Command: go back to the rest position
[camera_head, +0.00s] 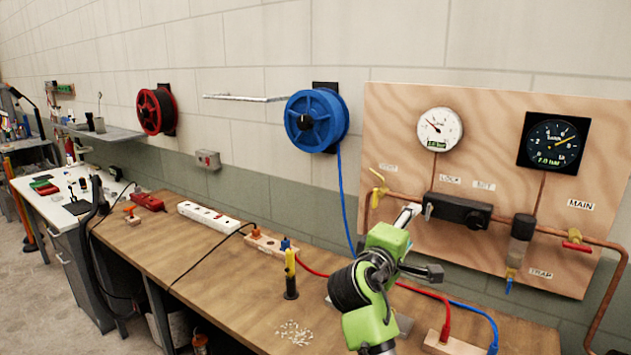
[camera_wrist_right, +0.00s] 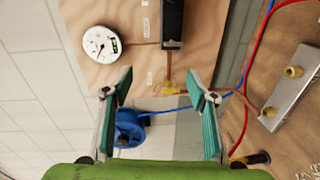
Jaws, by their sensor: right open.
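My right gripper (camera_head: 420,243) is in front of the plywood panel (camera_head: 400,105) in the head view, at the end of a green arm. In the right wrist view my right gripper (camera_wrist_right: 160,85) is open, its two teal-padded fingers wide apart with nothing held. A yellow valve handle (camera_wrist_right: 170,84) appears between the fingertips there; whether it is near them in depth I cannot tell. The same yellow valve (camera_head: 378,190) shows on the copper pipe in the head view, left of the gripper. My left gripper is not in view.
The wooden bench (camera_head: 200,250) runs below, with a yellow-black tool (camera_head: 290,275), white bits (camera_head: 293,332), a power strip (camera_head: 213,216) and red and blue hoses. A blue hose reel (camera_head: 317,120) and gauges (camera_head: 440,129) are on the wall side. A black regulator (camera_head: 459,210) lies close behind the gripper.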

